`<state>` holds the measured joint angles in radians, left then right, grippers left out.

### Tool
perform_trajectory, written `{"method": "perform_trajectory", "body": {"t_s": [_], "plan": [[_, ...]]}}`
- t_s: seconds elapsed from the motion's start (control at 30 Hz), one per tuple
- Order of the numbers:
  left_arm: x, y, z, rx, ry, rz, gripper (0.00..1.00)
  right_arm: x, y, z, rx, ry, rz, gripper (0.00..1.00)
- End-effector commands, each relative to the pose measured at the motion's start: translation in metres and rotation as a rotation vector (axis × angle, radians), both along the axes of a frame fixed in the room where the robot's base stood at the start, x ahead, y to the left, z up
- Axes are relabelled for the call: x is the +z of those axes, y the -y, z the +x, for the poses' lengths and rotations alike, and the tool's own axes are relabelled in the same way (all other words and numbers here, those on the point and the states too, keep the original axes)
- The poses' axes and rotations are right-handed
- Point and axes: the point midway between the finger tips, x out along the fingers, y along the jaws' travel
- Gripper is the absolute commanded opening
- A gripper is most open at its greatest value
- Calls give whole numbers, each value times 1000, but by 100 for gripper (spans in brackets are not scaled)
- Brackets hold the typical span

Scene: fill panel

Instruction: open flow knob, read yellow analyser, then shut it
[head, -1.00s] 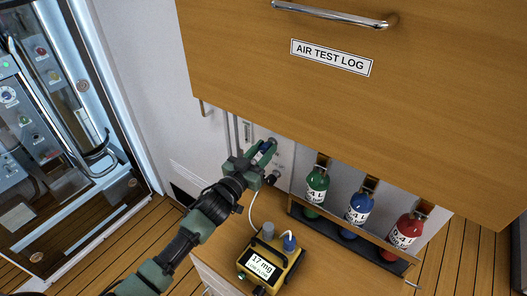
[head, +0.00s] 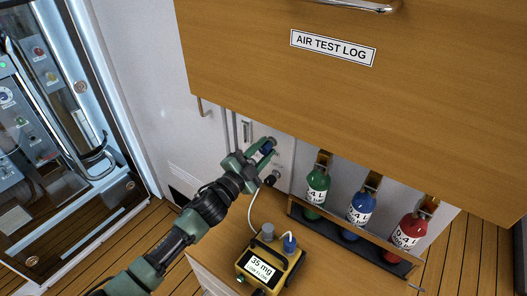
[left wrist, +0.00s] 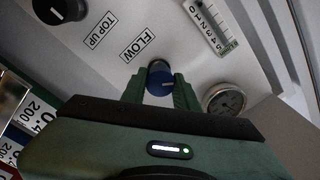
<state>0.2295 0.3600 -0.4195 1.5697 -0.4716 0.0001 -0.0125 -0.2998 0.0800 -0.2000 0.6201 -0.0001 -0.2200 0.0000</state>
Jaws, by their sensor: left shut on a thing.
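My left gripper (head: 266,150) is at the wall panel in the head view. In the left wrist view its fingers (left wrist: 160,90) are shut on a blue flow knob (left wrist: 160,77), just under a label reading FLOW (left wrist: 132,50). The yellow analyser (head: 268,268) stands on the wooden counter at the bottom of the head view. Its display (head: 261,270) reads 35 mg, with a smaller line below that looks like LOW FLOW. A pale tube runs from the analyser up towards the panel. My right gripper is not in view.
A black knob (left wrist: 60,10) labelled TOP UP, a flow scale tube (left wrist: 210,27) and a round gauge (left wrist: 223,100) surround the blue knob. Green (head: 317,185), blue (head: 360,209) and red (head: 408,231) bottles stand in a rack. A wooden AIR TEST LOG front (head: 430,110) overhangs the counter.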

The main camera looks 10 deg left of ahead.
Motion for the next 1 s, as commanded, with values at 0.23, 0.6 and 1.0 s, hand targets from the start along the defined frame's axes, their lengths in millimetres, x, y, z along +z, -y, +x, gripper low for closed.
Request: {"method": "perform_trajectory", "body": {"t_s": [0.23, 0.6, 1.0], "plan": [[-3, 0, 0, -1, 87, 220, 0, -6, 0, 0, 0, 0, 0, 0], [-3, 1, -1, -2, 219, 539, 0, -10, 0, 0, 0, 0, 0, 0], [-4, 1, -1, -1, 322, 792, 0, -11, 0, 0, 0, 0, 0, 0]]}}
